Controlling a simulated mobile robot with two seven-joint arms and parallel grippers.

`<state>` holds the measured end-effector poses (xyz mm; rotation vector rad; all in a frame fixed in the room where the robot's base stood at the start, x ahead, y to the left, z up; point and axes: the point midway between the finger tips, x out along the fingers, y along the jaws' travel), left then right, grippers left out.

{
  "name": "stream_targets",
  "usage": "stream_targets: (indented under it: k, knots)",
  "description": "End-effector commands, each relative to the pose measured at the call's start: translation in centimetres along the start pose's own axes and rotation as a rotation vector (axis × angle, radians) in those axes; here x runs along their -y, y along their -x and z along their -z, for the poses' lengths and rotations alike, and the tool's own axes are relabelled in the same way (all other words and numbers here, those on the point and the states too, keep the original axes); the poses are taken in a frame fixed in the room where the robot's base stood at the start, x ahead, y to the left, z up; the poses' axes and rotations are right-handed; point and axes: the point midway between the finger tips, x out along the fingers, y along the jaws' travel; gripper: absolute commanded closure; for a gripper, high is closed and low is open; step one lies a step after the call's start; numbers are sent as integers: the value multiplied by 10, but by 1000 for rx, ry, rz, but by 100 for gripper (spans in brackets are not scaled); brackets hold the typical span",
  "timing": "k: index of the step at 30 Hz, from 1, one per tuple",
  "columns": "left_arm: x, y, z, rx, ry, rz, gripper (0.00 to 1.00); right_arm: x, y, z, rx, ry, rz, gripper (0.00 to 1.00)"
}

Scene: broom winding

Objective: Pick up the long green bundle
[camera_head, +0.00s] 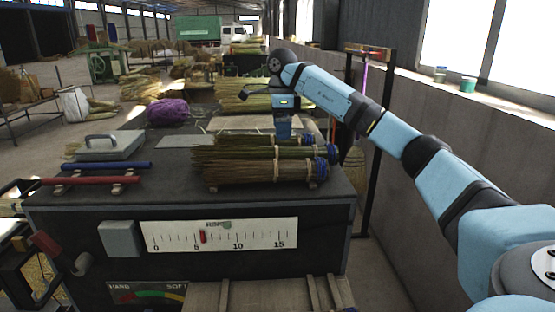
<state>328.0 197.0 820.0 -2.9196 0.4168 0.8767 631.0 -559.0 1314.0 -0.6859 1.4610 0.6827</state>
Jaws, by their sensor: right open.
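Several long bundles of stalks lie side by side across the dark bench top (120,195). The middle bundle (265,153) looks greener and reaches a little further right, also with a blue end. A rear bundle (230,140) lies behind it, partly hidden. I cannot tell for sure which is the long green one. My right gripper (284,134) points down over the rear bundle, open; its fingertips are partly hidden by the bundles. My left gripper is out of view.
A grey lidded box (110,146), a blue bar (108,167) and a red bar (91,180) are at the bench's left. A purple bundle (168,112) lies behind. A wall (430,130) and dark upright frame (371,150) stand at the right.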

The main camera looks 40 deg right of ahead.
Motion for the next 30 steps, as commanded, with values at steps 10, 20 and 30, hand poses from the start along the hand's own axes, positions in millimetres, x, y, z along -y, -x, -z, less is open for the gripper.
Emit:
stream_targets:
  k: [10, 20, 30]
  knots:
    - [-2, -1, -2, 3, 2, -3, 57, 0, -39, 0, 0, -1, 0, 15]
    - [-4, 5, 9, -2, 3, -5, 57, 5, -82, -7, -1, 0, -2, 15]
    - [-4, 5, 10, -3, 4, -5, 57, 5, -91, -7, 1, 0, 1, 15]
